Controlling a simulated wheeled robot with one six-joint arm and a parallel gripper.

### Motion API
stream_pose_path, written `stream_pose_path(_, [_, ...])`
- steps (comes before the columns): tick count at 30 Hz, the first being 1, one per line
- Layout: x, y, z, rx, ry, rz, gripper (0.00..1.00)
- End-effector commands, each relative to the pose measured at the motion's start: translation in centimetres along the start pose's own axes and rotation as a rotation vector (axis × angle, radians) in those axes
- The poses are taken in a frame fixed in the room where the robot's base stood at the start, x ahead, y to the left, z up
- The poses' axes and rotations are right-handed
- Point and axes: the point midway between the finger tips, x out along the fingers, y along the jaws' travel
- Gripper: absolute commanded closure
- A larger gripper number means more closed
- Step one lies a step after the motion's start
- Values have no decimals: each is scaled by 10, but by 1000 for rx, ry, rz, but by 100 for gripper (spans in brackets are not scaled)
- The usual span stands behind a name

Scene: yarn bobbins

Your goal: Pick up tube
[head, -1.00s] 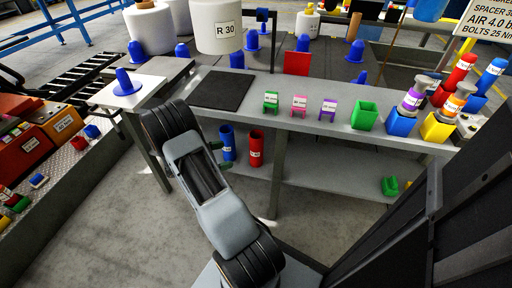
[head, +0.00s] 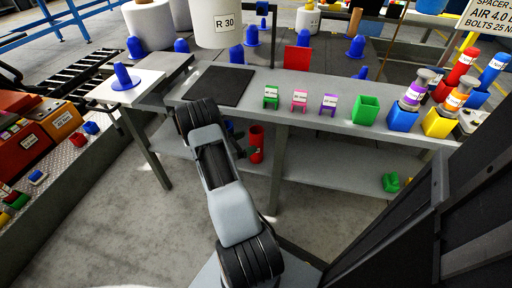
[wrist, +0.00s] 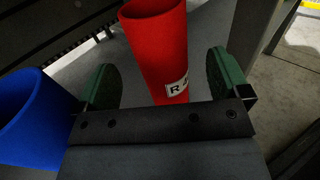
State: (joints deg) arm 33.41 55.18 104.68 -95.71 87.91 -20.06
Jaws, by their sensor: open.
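A red tube (head: 256,145) with a white label stands upright on the lower shelf under the bench. In the wrist view the red tube (wrist: 158,42) lies between the two green finger pads of my gripper (wrist: 163,68). The pads are wide apart, with a gap visible on both sides of the tube. A blue tube (wrist: 32,115) stands at the left, outside the left finger. In the head view the blue tube (head: 229,127) is mostly hidden behind my arm, as is most of my gripper.
The bench top (head: 310,118) above the shelf carries a dark mat (head: 218,87), small labelled stands, a green bin (head: 366,109) and coloured holders with bobbins. A bench leg (head: 275,170) is right of the red tube. A small green object (head: 391,182) lies on the shelf at right.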

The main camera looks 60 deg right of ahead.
Motion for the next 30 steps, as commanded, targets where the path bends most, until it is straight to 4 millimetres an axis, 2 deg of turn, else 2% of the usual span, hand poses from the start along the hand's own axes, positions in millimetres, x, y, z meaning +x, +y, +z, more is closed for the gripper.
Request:
stream_pose_path(10, [45,-1,-2,1,0,-3,6])
stream_pose_path(14, [52,-1,0,0,0,-3,6])
stream_pose_path(21, [52,0,0,0,0,-2,6])
stream_pose_path(30, [52,0,0,0,0,-2,33])
